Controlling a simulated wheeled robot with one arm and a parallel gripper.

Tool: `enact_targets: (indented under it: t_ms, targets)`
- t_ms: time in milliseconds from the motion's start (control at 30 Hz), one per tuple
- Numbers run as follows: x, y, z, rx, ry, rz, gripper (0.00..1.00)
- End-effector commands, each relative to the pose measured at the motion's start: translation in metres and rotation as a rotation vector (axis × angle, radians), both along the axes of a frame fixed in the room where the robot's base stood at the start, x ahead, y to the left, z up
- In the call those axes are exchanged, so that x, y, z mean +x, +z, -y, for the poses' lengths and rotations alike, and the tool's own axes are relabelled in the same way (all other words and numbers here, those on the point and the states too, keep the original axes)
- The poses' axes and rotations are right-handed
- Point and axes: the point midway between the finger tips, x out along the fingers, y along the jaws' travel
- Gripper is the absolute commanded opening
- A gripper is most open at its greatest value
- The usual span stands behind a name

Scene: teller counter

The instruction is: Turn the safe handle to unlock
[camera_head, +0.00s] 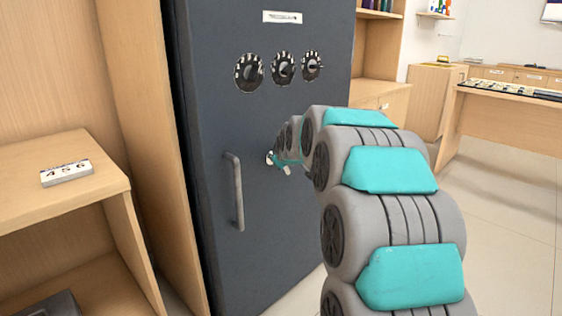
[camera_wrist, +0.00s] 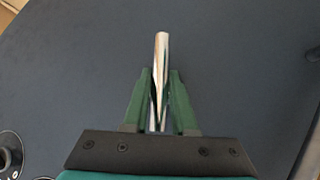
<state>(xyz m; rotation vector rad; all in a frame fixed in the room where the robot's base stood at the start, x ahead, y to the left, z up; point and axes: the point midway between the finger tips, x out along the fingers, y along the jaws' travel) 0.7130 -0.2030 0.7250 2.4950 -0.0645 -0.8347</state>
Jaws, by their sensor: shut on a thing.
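A dark grey safe (camera_head: 215,120) stands upright with its door facing me. The small silver safe handle (camera_head: 270,158) is on the door below the dials, partly hidden by my arm. In the wrist view the shiny handle (camera_wrist: 161,50) stands between the green fingers, with its far end sticking out past the tips. My gripper (camera_wrist: 161,80) is shut on it; in the head view the gripper is mostly hidden behind my own grey and teal arm links. Whether the door is locked cannot be seen.
Three black dials (camera_head: 283,68) sit above the handle, and a vertical grey pull bar (camera_head: 235,190) is to its left. A wooden shelf (camera_head: 95,195) with a number block (camera_head: 67,173) reading 456 is at left. Open floor (camera_head: 510,200) lies at right, before a wooden desk (camera_head: 475,110).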

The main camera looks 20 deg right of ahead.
Motion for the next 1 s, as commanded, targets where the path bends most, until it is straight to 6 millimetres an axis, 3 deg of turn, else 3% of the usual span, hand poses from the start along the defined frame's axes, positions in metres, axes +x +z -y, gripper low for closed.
enact_targets:
  t_ms: [167,200,433,767,1000]
  targets:
    - [0.0,0.0,0.0,0.001,-0.002,0.001,0.0]
    - [0.0,0.0,0.0,0.001,-0.001,0.002,0.28]
    - [0.0,0.0,0.0,0.0,-0.001,0.002,0.54]
    - [-0.001,0.001,0.0,0.0,0.0,0.001,0.55]
    - [-0.015,0.011,-0.003,-0.001,-0.001,0.004,0.55]
